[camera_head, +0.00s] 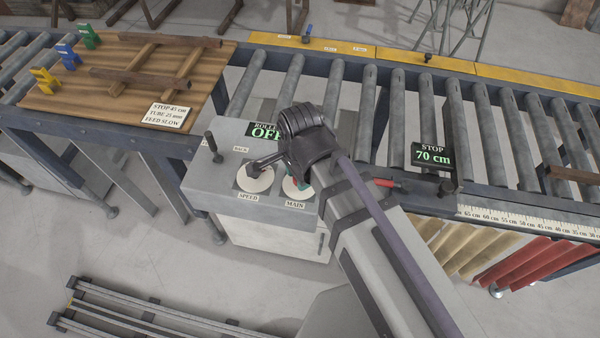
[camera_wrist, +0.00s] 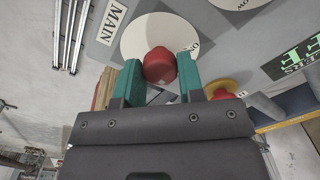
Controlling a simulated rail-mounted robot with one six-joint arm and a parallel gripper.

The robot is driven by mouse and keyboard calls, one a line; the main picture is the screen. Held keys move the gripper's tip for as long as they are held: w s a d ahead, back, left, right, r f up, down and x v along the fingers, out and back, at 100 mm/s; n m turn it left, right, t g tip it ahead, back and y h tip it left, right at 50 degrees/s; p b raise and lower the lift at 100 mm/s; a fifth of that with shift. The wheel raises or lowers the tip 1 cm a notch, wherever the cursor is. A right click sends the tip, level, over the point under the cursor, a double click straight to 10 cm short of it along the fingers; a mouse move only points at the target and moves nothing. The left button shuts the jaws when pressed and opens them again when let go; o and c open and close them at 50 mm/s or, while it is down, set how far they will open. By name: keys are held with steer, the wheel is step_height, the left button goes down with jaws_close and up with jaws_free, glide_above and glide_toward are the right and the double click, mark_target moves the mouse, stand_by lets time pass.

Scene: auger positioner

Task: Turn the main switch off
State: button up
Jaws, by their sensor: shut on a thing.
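The main switch is a red knob (camera_wrist: 159,65) on a round white dial (camera_wrist: 133,42), beside a MAIN label (camera_wrist: 112,22) in the wrist view. My gripper (camera_wrist: 160,70) has its green fingers on either side of the knob and is shut on it. The MAIN label (camera_head: 296,204) shows below that dial. A dark display (camera_head: 265,132) behind my wrist reads OFF in green under a partly hidden ROLLERS heading.
The SPEED dial (camera_head: 254,179) with a dark handle is just left of the MAIN dial. A black lever (camera_head: 213,147) stands on the console's left. Another red button on a yellow base (camera_wrist: 220,93) is close to my right finger. A roller conveyor (camera_head: 405,110) runs behind.

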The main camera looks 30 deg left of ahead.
stand_by(0.4)
steer(key=o, duration=0.9)
steer(key=shift+r, duration=0.1)
step_height(320, 180, up, 11)
steer(key=p, duration=1)
steer(key=shift+f+p, duration=0.2)
steer(key=shift+p, duration=0.2)
